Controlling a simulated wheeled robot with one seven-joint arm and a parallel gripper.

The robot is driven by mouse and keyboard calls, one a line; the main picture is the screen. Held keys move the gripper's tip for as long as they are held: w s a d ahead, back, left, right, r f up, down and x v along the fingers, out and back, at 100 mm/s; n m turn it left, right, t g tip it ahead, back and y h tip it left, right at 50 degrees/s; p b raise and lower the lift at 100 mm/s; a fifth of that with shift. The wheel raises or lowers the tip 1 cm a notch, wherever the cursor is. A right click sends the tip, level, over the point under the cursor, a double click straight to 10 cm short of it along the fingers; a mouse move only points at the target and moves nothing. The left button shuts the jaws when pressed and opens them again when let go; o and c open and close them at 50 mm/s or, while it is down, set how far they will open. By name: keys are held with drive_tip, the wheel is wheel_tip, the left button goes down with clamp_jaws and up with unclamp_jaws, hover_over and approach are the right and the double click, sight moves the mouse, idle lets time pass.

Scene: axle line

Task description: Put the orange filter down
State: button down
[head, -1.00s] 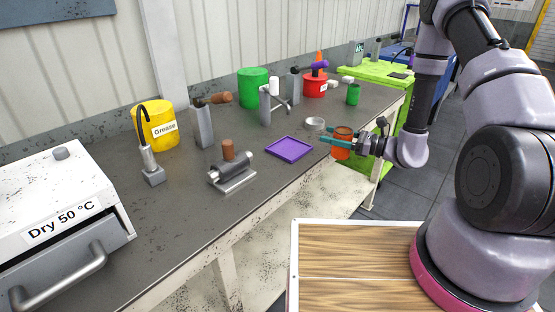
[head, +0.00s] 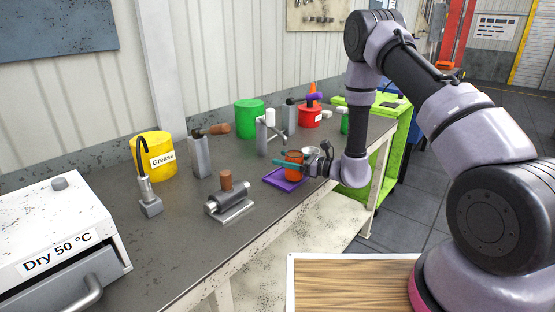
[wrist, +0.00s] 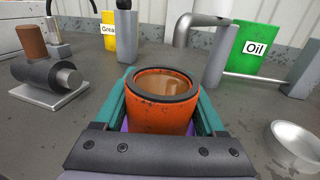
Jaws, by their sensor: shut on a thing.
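The orange filter (head: 293,164) is a short orange cylinder with a dark rim and an open top. My gripper (head: 291,163) is shut on it, with a teal finger on each side. In the wrist view the filter (wrist: 163,105) stands upright between the fingers. In the head view it is over the purple tray (head: 272,180), which lies flat on the bench. A bit of purple shows below the filter in the wrist view. I cannot tell whether the filter touches the tray.
A grey cylinder on a block (head: 229,203) stands to the left of the tray. A shallow metal dish (wrist: 296,141) is close on the right in the wrist view. Grey stands, a yellow grease bucket (head: 154,157) and a green oil can (head: 250,118) are farther back.

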drive_tip(key=x, duration=0.3)
drive_tip(key=shift+s, duration=0.1)
drive_tip(key=shift+d+f, duration=0.1)
drive_tip(key=shift+f, duration=0.1)
drive_tip(key=shift+f, duration=0.1)
unclamp_jaws()
drive_tip(key=shift+f, duration=0.1)
